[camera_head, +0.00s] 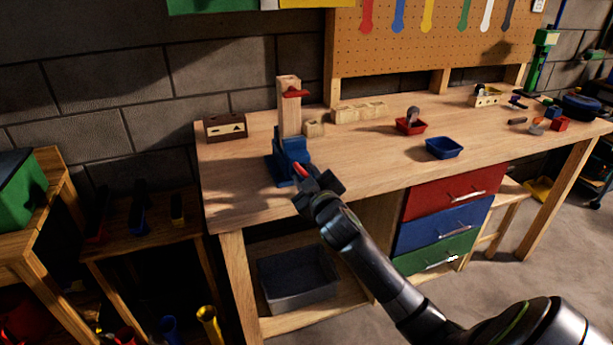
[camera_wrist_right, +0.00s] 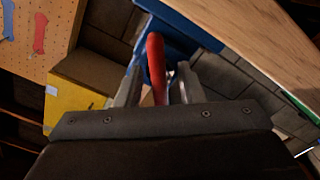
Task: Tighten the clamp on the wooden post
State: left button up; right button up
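The wooden post (camera_head: 289,112) stands upright at the left of the workbench, its lower end at the blue clamp (camera_head: 292,152). A small red piece (camera_head: 295,93) sits near the post's top. The clamp's red handle (camera_head: 301,170) points toward my right gripper (camera_head: 306,183). In the right wrist view, the red handle (camera_wrist_right: 155,62) runs between the two fingers of my right gripper (camera_wrist_right: 160,78), with part of the blue clamp (camera_wrist_right: 184,27) beyond. The fingers look spread, with a small gap beside the handle. The post's lower end is hidden. My left gripper is not in view.
A dark wooden block (camera_head: 226,127), a small light block (camera_head: 314,128) and a long light block (camera_head: 359,112) stand near the clamp. A red tray (camera_head: 411,128) and a blue tray (camera_head: 444,148) lie farther right.

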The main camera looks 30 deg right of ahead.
jog(key=shift+c, duration=0.3)
grip_shut()
jog(key=shift+m, duration=0.3)
jog(key=m, duration=0.3)
jog(key=shift+f+m, duration=0.15)
jog(key=shift+m, duration=1.05)
jog(key=shift+f, duration=0.1)
jog(key=shift+c, duration=0.2)
grip_release()
jog(key=shift+o, duration=0.5)
jog(key=shift+r, duration=0.2)
